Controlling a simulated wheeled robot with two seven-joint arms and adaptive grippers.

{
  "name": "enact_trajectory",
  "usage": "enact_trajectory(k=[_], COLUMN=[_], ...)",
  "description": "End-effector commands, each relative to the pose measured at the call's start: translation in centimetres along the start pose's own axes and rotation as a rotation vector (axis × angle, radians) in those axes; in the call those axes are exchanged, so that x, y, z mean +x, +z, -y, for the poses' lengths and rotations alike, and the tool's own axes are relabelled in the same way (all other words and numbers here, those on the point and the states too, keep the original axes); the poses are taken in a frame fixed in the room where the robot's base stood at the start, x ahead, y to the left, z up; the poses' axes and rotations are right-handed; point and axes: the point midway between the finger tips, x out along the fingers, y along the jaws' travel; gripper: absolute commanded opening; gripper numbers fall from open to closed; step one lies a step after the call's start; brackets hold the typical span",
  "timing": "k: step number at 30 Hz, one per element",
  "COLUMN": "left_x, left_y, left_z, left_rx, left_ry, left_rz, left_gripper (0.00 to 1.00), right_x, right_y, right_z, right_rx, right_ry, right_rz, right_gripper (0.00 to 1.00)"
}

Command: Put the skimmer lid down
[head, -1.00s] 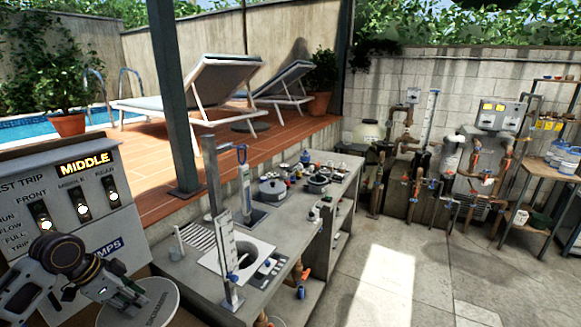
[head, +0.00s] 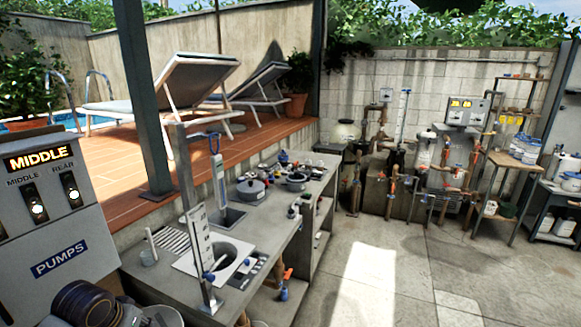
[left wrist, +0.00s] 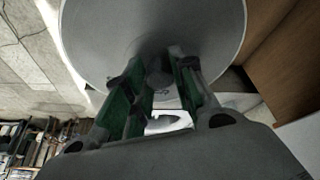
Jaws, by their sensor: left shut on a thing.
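The skimmer lid (left wrist: 100,35) is a round, pale grey disc that fills the upper part of the left wrist view. My left gripper (left wrist: 160,80) is shut on its small central knob, between two green-lined fingers. In the head view, only part of the lid (head: 166,315) shows at the bottom edge, beside my left gripper (head: 138,319), in front of the pump panel. The rest is cut off by the frame. My right gripper is not in view.
A grey workbench (head: 268,221) stands ahead, with a round opening (head: 229,256), upright gauges, pots and small items on it. The pump panel (head: 50,210) is close at left. Paved floor (head: 375,265) is clear to the right of the bench.

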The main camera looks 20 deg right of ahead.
Motion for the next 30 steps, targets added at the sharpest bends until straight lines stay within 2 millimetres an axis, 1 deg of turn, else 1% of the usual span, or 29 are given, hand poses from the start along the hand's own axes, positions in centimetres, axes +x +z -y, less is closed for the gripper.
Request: enact_trajectory(k=[3,11,23,30], left_x=[0.7,1.3,1.9,1.4], left_y=[0.2,0.6,0.9,0.7], left_z=[-0.5,-1.0,-1.5,-1.4], left_rx=[-0.06,-0.15,-0.226,-0.224], left_ry=[-0.024,-0.061,-0.093,-0.094], left_rz=[-0.002,-0.001,-0.001,-0.001], left_gripper=[0.0,0.0,0.0,0.0], right_x=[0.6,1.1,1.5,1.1], right_y=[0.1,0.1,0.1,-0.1], right_z=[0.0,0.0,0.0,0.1], right_rx=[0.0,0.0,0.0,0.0], right_ry=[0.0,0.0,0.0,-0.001], right_rz=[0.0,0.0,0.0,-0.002], right_gripper=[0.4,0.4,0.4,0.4])
